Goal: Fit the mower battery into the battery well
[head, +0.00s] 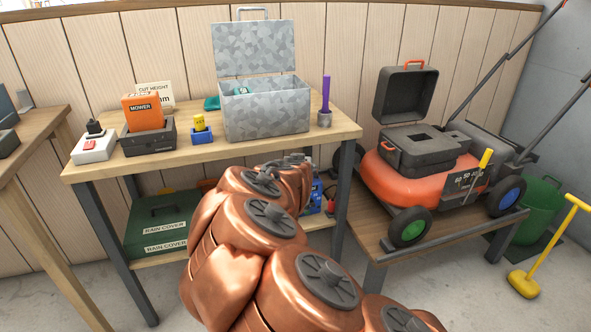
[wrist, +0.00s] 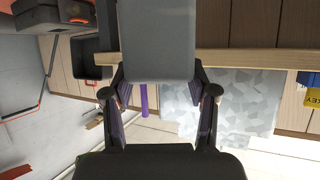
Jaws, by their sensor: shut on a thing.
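In the wrist view my gripper (wrist: 157,76) is shut on a grey block (wrist: 155,35), one finger on each side. I cannot tell from its plain face whether it is the mower battery. My arm hides it in the head view. An orange box marked MOWER (head: 143,112) stands in a dark holder (head: 149,139) on the workbench. The orange mower (head: 376,172) stands on a low bench at the right. Its dark top housing (head: 405,152) has a square opening (head: 423,137), and a dark lid (head: 405,95) stands open behind it.
The workbench (head: 195,150) also carries an open metal box (head: 265,115), a purple-handled tool (head: 326,95), a blue holder with a yellow item (head: 201,130) and a white switch box (head: 94,148). The mower's handle bars (head: 510,55) rise at the right.

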